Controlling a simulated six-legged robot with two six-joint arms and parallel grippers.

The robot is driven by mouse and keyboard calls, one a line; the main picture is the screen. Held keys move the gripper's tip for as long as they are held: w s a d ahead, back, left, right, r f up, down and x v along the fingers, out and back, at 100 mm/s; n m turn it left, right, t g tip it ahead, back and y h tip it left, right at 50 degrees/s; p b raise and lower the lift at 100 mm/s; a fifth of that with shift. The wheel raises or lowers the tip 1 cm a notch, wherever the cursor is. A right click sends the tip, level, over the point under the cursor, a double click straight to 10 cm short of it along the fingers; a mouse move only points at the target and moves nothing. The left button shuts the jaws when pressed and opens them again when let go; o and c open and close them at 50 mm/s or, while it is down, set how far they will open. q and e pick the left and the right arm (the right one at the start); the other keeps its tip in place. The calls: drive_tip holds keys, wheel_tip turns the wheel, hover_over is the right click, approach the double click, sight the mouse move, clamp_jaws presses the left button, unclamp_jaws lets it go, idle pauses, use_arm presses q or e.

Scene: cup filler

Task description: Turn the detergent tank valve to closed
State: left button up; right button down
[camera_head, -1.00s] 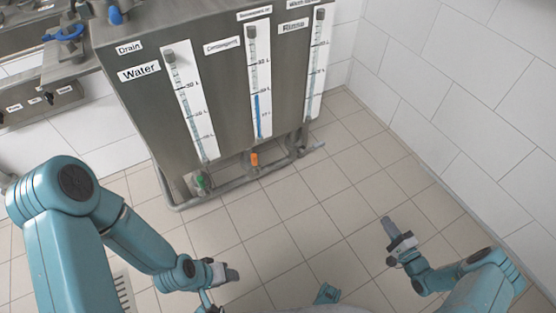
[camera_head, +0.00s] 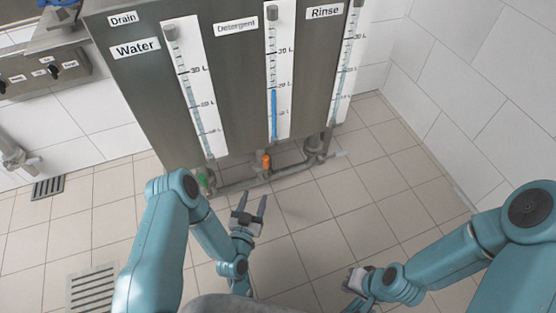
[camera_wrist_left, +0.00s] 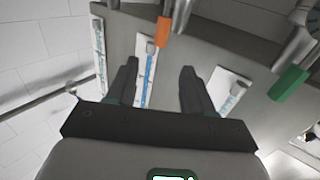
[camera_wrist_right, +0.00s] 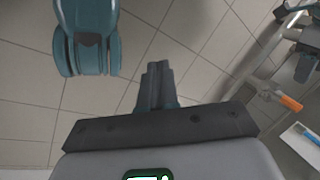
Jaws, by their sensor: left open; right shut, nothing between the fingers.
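The detergent valve's orange handle (camera_head: 266,160) sits on the pipework under the "Detergent" gauge (camera_head: 279,75) at the foot of the steel tank (camera_head: 240,110). The handle also shows in the left wrist view (camera_wrist_left: 164,28) and in the right wrist view (camera_wrist_right: 290,103). My left gripper (camera_head: 253,197) is open and empty, in front of and below the orange handle and apart from it. Its two spread fingers (camera_wrist_left: 158,72) show in the left wrist view. My right gripper (camera_head: 357,279) is shut and empty, low and to the right; its fingers (camera_wrist_right: 157,68) touch each other.
A green valve handle (camera_head: 203,182) is under the "Water" gauge (camera_head: 190,90), partly hidden by my left arm. A grey pipe (camera_head: 240,186) runs along the tank's bottom. The tiled floor (camera_head: 320,215) before the tank is clear. A white wall (camera_head: 480,90) stands at right.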

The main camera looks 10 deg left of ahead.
sight(265, 164)
use_arm(q)
drive_tip(key=w+b, duration=0.5)
drive_tip(key=w, duration=0.9)
drive_tip(key=shift+w+a+b, duration=0.2)
drive_tip(key=shift+b, duration=0.1)
drive_tip(key=shift+w+r, duration=0.1)
drive_tip(key=shift+w, duration=0.65)
use_arm(e)
drive_tip(key=w+f+t, duration=0.1)
drive_tip(key=w+f, duration=0.3)
drive_tip(key=f, duration=0.2)
drive_tip(key=shift+d+t, duration=0.4)
drive_tip(key=shift+w, duration=0.1)
use_arm(q)
clamp_jaws()
